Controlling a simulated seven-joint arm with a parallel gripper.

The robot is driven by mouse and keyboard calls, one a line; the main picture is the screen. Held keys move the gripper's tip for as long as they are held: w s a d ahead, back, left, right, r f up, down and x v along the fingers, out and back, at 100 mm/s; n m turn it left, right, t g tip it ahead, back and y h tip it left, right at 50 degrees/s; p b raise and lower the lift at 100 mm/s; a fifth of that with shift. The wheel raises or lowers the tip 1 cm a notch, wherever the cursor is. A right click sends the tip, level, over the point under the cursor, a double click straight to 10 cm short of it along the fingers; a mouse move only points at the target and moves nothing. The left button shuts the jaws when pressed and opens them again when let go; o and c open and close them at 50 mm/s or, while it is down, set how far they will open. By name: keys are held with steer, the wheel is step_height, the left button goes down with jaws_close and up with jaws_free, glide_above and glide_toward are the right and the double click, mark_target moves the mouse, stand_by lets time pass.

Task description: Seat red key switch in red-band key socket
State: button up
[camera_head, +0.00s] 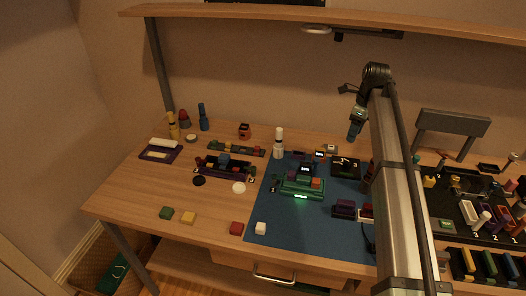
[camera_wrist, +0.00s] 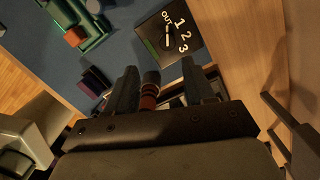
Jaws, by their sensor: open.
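My gripper (camera_head: 355,131) hangs above the back of the bench in the head view, left of my arm. In the wrist view my gripper (camera_wrist: 160,84) has its two dark fingers apart. A dark upright piece with a red band (camera_wrist: 149,92) shows between them in the picture; I cannot tell its depth or whether it is the red-band key socket. A small red block (camera_head: 236,228) lies on the wood at the front of the bench, left of a white block (camera_head: 260,228). I cannot tell whether it is the red key switch.
A blue mat (camera_head: 285,231) holds a green device (camera_head: 302,188), a purple block (camera_head: 345,208) and a dial panel (camera_head: 346,167), marked OUT, 1, 2, 3 in the wrist view. A bottle (camera_head: 279,143) stands behind the mat. An overhead shelf (camera_head: 340,25) crosses above.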

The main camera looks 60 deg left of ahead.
steer(key=s+a+n, duration=0.2)
steer(key=s+a, duration=0.7)
steer(key=a, duration=0.5)
steer(key=n, duration=0.2)
glide_toward(257, 147)
steer(key=f, duration=0.3)
steer(key=shift+w+d+f, duration=0.1)
steer(key=shift+d+f, duration=0.1)
steer(key=shift+f, duration=0.05)
steer(key=shift+s+a+f, duration=0.1)
steer(key=shift+a+f, duration=0.05)
steer(key=shift+f, duration=0.7)
steer(key=shift+s+a+f, duration=0.1)
steer(key=shift+a+f, duration=0.1)
steer(key=shift+f, duration=0.65)
steer(key=shift+s+a+f, duration=0.1)
steer(key=shift+a+f, duration=0.05)
steer(key=shift+f, duration=0.7)
jaws_close()
